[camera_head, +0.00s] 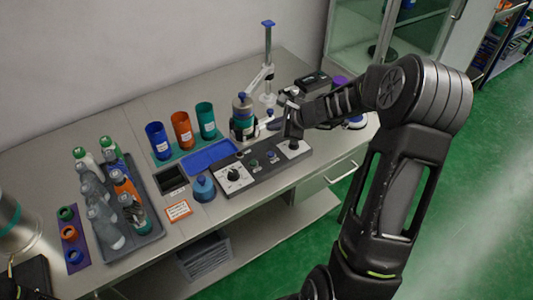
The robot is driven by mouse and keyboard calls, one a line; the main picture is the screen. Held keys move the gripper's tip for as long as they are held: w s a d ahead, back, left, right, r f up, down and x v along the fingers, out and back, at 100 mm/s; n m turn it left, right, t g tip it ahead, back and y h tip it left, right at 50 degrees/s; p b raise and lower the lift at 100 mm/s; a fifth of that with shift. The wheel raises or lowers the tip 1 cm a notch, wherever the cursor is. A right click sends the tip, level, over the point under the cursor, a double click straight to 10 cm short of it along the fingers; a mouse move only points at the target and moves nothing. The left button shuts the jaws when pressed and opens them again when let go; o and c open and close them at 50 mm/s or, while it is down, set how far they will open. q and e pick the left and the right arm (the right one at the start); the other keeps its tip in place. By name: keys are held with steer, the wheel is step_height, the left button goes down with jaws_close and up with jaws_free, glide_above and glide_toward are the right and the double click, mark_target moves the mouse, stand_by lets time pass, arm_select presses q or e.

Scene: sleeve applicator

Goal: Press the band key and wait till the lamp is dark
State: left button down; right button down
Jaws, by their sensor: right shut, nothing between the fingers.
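A dark control panel (262,168) lies near the front edge of the bench. It bears a white-faced dial (233,175) at its left, a small green control (254,163), a small blue control (272,155) and a black knob on a pale plate (293,146) at its right. I cannot tell which one is the band key, or whether a lamp is lit. My right gripper (291,134) is shut and empty, pointing down over the right end of the panel. Whether it touches the panel is unclear.
A bottle in a holder (243,118) and a stand with a blue top (268,60) are behind the panel. Blue, orange and green cups (182,130) stand left of them. A tray of several bottles (148,235) and a blue squat bottle (204,188) are farther left.

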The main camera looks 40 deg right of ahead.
mark_target(274, 155)
steer(key=shift+f, duration=0.1)
step_height(274, 155, down, 9)
steer(key=b, duration=0.8)
steer(key=shift+r, duration=0.2)
steer(key=shift+f, duration=0.1)
stand_by(1.6)
steer(key=shift+f+b, duration=0.4)
steer(key=shift+b, duration=0.2)
steer(key=shift+f+b, duration=0.4)
steer(key=shift+b, duration=0.1)
stand_by(0.4)
steer(key=shift+r, duration=0.1)
steer(key=shift+r+p, duration=0.7)
steer(key=shift+r, duration=0.1)
